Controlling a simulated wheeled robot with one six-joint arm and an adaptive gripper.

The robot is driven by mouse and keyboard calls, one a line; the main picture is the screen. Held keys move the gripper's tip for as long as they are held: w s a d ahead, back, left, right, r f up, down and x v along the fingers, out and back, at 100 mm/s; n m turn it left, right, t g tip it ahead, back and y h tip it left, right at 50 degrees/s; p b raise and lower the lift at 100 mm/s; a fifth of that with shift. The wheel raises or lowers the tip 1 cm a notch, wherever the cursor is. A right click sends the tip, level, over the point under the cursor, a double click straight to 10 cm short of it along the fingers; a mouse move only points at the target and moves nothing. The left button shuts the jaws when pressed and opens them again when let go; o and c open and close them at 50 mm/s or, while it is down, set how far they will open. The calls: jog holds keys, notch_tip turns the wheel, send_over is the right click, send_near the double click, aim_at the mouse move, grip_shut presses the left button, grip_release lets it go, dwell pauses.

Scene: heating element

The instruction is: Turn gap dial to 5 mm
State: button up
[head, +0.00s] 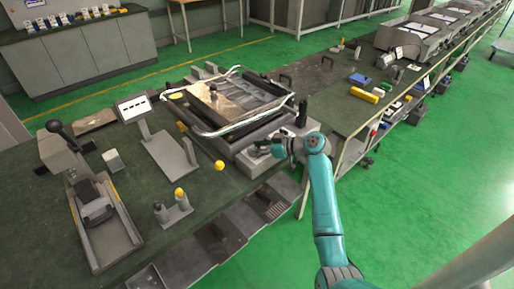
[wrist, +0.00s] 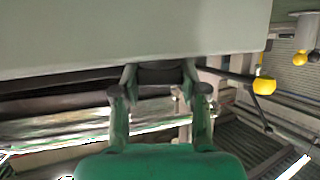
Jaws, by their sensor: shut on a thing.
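My gripper (head: 268,149) is at the front right of the heating fixture (head: 243,151) in the head view. In the wrist view its two fingers (wrist: 160,92) are shut on a dark knob, which I take to be the gap dial (wrist: 160,74). One finger is on each side of the dial, below a pale grey housing (wrist: 130,30). In the head view the gripper hides most of the dial. I cannot read any scale or pointer, so the dial's setting cannot be told.
A yellow-ended lever (head: 219,165) sticks out left of my gripper; it also shows in the wrist view (wrist: 264,86). A black upright handle (head: 301,113) stands just behind the gripper. A small display (head: 134,107) and two short posts (head: 181,198) are on the left.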

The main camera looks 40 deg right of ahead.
jog(key=shift+n+g+y, duration=1.5)
jog(key=shift+n+y, duration=0.5)
jog(key=shift+n, duration=0.1)
jog(key=shift+f, duration=0.1)
jog(key=o, duration=1.2)
jog(key=shift+c, duration=0.2)
jog(key=v, duration=1.2)
jog(key=shift+d, duration=0.1)
